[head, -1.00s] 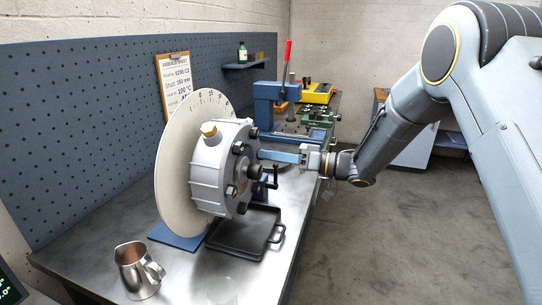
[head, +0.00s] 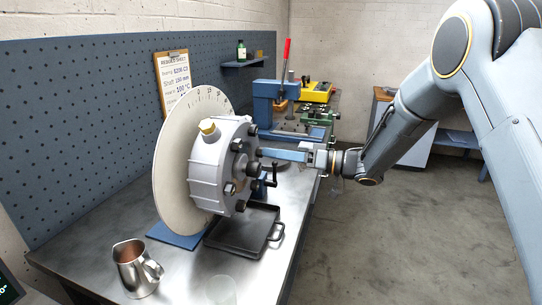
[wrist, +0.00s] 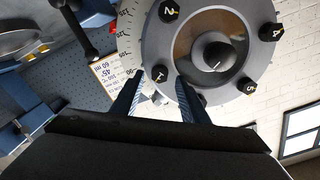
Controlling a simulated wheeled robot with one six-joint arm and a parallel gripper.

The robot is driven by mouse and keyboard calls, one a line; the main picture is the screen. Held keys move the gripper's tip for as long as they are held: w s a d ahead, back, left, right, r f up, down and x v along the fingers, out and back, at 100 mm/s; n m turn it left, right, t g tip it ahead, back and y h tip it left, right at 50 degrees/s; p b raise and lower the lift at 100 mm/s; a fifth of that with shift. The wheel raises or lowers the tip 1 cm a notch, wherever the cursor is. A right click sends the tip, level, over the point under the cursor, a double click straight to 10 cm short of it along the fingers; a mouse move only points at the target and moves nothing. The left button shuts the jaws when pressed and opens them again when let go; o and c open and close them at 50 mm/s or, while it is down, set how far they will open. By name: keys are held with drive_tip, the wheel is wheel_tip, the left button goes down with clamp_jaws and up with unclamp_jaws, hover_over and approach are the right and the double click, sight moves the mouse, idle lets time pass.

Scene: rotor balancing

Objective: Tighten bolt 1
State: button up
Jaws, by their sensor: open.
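The rotor hub (head: 208,175) is a grey metal housing with black bolts around its face, in front of a pale graduated disc (head: 172,165). Bolt 1 (wrist: 160,73) is a black head marked 1 in the wrist view, at the lower left of the round face. My gripper (wrist: 159,79) is open, with one finger on each side of bolt 1 in that picture; I cannot tell whether they touch it. In the head view my gripper (head: 264,153) reaches the hub face from the right, and I cannot tell which bolt there is bolt 1.
Bolt 2 (wrist: 170,12), bolt 4 (wrist: 277,32) and bolt 5 (wrist: 250,87) surround the central shaft. A black tray (head: 232,246) lies below the hub. A metal jug (head: 135,270) stands at the front left. A blue press (head: 266,90) stands behind.

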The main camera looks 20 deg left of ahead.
drive_tip(key=d, duration=0.2)
drive_tip(key=d+b, duration=0.1)
drive_tip(key=d, duration=0.3)
drive_tip(key=shift+w, duration=0.35)
